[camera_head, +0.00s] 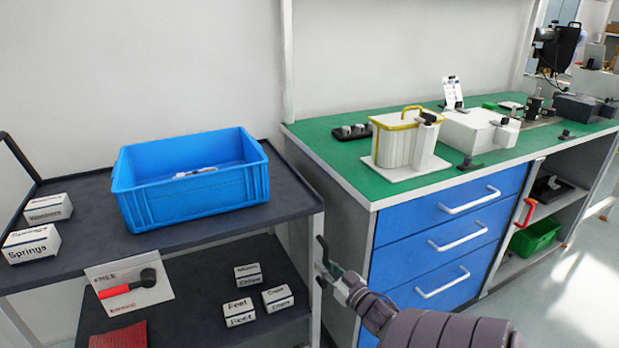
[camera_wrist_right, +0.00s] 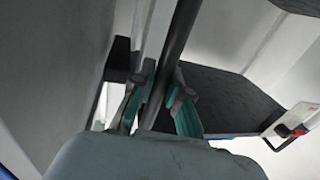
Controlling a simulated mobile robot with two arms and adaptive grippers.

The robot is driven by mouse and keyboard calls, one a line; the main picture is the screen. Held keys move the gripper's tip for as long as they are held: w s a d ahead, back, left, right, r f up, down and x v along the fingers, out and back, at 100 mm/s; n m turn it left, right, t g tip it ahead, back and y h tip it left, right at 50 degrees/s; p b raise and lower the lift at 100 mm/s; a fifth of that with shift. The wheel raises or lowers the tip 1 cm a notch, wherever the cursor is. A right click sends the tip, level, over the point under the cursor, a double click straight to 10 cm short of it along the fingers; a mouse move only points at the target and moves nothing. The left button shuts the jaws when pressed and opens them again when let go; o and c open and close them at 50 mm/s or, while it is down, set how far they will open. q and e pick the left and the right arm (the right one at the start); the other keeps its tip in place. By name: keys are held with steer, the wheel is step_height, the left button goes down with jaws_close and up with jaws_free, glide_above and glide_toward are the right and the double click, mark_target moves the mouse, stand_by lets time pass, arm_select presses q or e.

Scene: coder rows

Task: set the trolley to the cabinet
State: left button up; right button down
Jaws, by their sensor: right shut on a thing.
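The trolley (camera_head: 90,192) stands at the left, a dark two-shelf cart with a pale frame. The cabinet (camera_head: 392,232), with blue drawers and a green top, stands to its right. A narrow gap separates the two at the front. My right gripper (camera_head: 330,275) is at the trolley's right front corner, shut on its dark upright handle (camera_head: 320,252). In the right wrist view the handle (camera_wrist_right: 180,40) runs between the fingers of my right gripper (camera_wrist_right: 165,90). My left gripper is out of view.
A blue crate (camera_head: 190,208) and small labelled boxes (camera_head: 32,242) sit on the trolley's top shelf. A white container (camera_head: 395,143) stands on the cabinet. Open floor (camera_head: 560,300) shows at the right.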

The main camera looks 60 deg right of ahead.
steer(key=shift+s+d, duration=0.25)
steer(key=shift+d, duration=0.3)
steer(key=c, duration=1.1)
jaws_free()
steer(key=shift+s+d, duration=0.15)
steer(key=shift+c, duration=0.2)
steer(key=shift+s+a+f, duration=0.1)
steer(key=shift+s+a, duration=0.2)
steer(key=shift+s, duration=0.05)
steer(key=v, duration=1.1)
